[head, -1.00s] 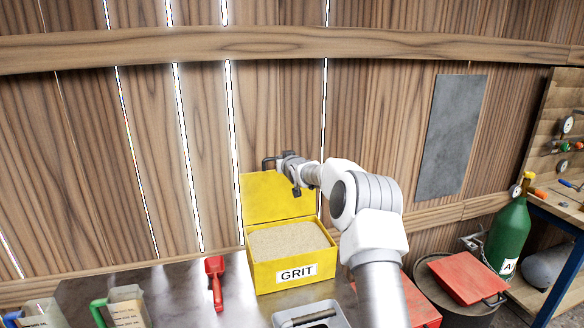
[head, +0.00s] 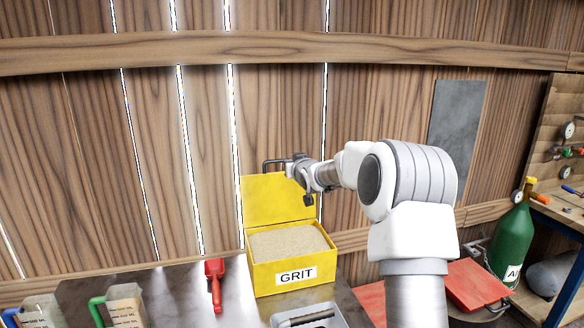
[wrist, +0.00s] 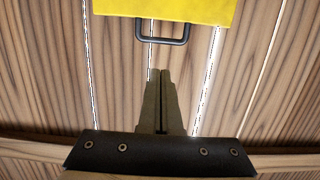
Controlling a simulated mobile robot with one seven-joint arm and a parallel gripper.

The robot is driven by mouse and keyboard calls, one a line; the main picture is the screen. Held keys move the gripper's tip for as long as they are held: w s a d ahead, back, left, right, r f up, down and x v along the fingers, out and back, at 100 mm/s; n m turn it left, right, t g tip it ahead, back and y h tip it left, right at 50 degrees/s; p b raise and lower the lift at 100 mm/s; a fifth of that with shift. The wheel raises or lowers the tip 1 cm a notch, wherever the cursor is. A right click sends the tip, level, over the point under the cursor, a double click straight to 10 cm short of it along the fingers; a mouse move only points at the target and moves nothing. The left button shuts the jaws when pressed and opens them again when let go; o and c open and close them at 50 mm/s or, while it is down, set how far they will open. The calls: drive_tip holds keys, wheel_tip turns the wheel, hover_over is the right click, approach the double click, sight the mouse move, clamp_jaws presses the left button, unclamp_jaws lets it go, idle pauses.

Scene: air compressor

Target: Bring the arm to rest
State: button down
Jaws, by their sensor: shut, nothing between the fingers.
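My gripper (head: 298,170) is up by the top edge of the yellow grit box's open lid (head: 270,200). In the wrist view its two fingers (wrist: 160,75) lie together, with nothing between them. The lid (wrist: 165,8) and its dark handle (wrist: 163,36) show past the fingertips, with a strip of wall between handle and tips in that picture. In the head view the handle (head: 274,163) is just left of my gripper. The lid stands upright behind the box (head: 262,280), which is full of sand-coloured grit (head: 285,242).
A red scoop (head: 215,285) and a grey tray (head: 335,318) are on the metal bench (head: 175,290). Measuring jugs (head: 125,305) stand at the left. A green cylinder (head: 512,240) and a red lid (head: 478,283) are at the right. The plank wall (head: 190,130) is close behind.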

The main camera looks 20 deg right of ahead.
drive_tip(key=s+a+r+g, duration=0.2)
drive_tip(key=s, duration=0.6)
drive_tip(key=s+a+r+g+h, duration=0.1)
drive_tip(key=s+a, duration=0.1)
drive_tip(key=s, duration=0.5)
drive_tip(key=s+a+r+g, duration=0.2)
drive_tip(key=s+a, duration=0.1)
drive_tip(key=s, duration=0.5)
drive_tip(key=s+a+f+g, duration=0.1)
drive_tip(key=s+f, duration=0.2)
drive_tip(key=s, duration=0.7)
drive_tip(key=s+a+f+g, duration=0.1)
drive_tip(key=s+f+g, duration=0.1)
drive_tip(key=s, duration=0.8)
drive_tip(key=s+a+f+g+y, duration=0.1)
drive_tip(key=s+f+g, duration=0.1)
drive_tip(key=s, duration=0.8)
drive_tip(key=shift+s+a+f, duration=0.15)
drive_tip(key=shift+s+f, duration=0.2)
drive_tip(key=shift+f, duration=0.45)
